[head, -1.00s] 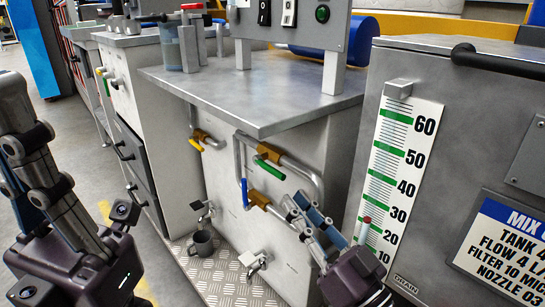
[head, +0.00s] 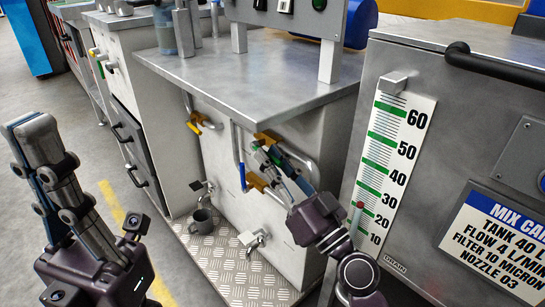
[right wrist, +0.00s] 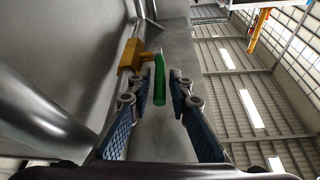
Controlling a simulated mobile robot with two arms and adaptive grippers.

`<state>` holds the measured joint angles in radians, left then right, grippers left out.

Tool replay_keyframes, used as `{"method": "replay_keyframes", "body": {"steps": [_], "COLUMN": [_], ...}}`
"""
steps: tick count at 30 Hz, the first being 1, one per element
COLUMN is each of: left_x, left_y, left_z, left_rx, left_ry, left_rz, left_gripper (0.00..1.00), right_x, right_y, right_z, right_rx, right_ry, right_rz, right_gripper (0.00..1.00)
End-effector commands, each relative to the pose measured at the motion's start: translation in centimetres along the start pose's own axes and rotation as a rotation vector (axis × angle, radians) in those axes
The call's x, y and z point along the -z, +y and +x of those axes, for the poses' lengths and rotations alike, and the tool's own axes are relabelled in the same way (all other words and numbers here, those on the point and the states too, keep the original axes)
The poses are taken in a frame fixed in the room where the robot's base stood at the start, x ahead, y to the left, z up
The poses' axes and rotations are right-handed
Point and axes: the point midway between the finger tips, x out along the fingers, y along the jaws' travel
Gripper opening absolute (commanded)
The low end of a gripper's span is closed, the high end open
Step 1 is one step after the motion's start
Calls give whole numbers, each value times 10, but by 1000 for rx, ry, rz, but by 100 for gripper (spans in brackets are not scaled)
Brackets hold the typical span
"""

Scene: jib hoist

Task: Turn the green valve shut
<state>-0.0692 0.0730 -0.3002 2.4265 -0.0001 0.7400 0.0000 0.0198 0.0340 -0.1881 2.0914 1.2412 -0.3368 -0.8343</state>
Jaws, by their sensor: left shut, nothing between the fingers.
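The green valve handle (right wrist: 159,80) shows in the right wrist view, joined to a brass-coloured valve body (right wrist: 131,57) on a pipe. My right gripper (right wrist: 161,73) is open, with the handle between its two fingers and a gap visible on the right side. I cannot tell whether the left finger touches it. In the head view my right gripper (head: 266,155) reaches the pipes on the cabinet front, and its fingers mostly hide the green handle there. My left gripper (head: 30,125) is shut and empty at the far left, away from the valves.
A blue-handled valve (head: 242,177) sits just left of and below my right gripper. A yellow-handled valve (head: 194,127) is further left. The metal worktop (head: 255,75) overhangs the pipes. A tank with a level scale (head: 397,170) stands close at right.

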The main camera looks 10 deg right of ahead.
Motion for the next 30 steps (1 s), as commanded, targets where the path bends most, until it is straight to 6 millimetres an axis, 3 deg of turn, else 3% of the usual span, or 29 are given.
{"method": "replay_keyframes", "body": {"steps": [2,7,21,30], "left_x": [0,0,1,-7], "left_y": [0,0,0,-4], "left_z": [0,0,8,2], "left_rx": [0,0,0,40], "left_ry": [0,0,2,-132], "left_rz": [0,0,-1,-12], "left_gripper": [0,0,0,0], "right_x": [0,0,3,11], "right_y": [0,0,-1,-3], "right_z": [0,0,1,6], "right_rx": [0,0,-2,-15], "right_ry": [0,0,-11,-89], "right_rz": [0,0,-2,-8], "right_gripper": [19,0,0,0]}}
